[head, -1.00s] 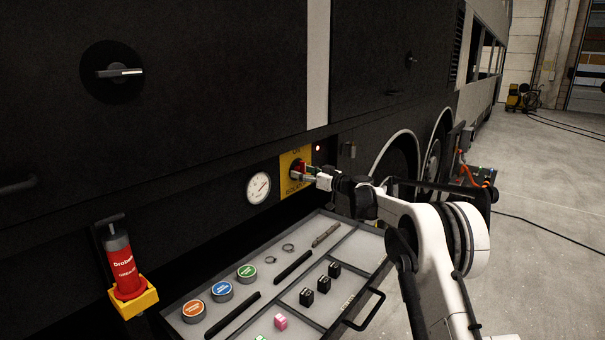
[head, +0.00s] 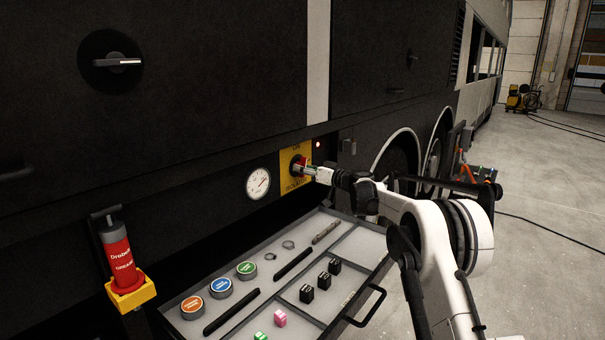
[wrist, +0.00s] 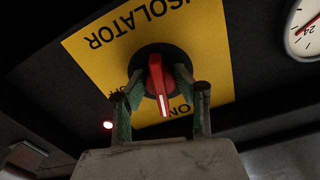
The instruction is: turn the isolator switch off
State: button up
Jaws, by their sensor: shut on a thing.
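The isolator switch is a red knob (wrist: 160,82) with a white pointer line on a black round base. It sits on a yellow plate (wrist: 98,52) marked ISOLATOR, which appears upside down in the wrist view. My gripper (wrist: 160,92) is shut on the knob, one finger on each side. In the head view my gripper (head: 305,169) reaches the yellow plate (head: 286,159) from the right and covers part of the knob.
A small lit red lamp (wrist: 108,124) is beside the plate. A round gauge (head: 258,183) is left of it. Below is an open drawer (head: 345,262) with tins, black blocks and tools. A red grease cartridge (head: 118,262) hangs at the left.

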jog(key=m+b, duration=0.2)
jog(key=m, duration=0.1)
jog(key=shift+f+m, duration=0.1)
jog(key=shift+m, duration=0.2)
jog(key=m+b, duration=0.1)
jog(key=m, duration=0.2)
jog(key=shift+m, duration=0.3)
jog(key=m+b, duration=0.1)
jog(key=m, duration=0.2)
jog(key=shift+s+m, duration=0.1)
jog(key=shift+m, duration=0.3)
jog(key=shift+r+m+b, duration=0.15)
jog(key=shift+m+b, duration=0.15)
jog(key=shift+m, duration=0.7)
jog(key=shift+r+m+b, duration=0.1)
jog(key=shift+m+b, duration=0.15)
jog(key=shift+m, duration=0.75)
jog(key=o, duration=1.2)
jog(key=shift+c, duration=0.2)
jog(key=v, duration=1.2)
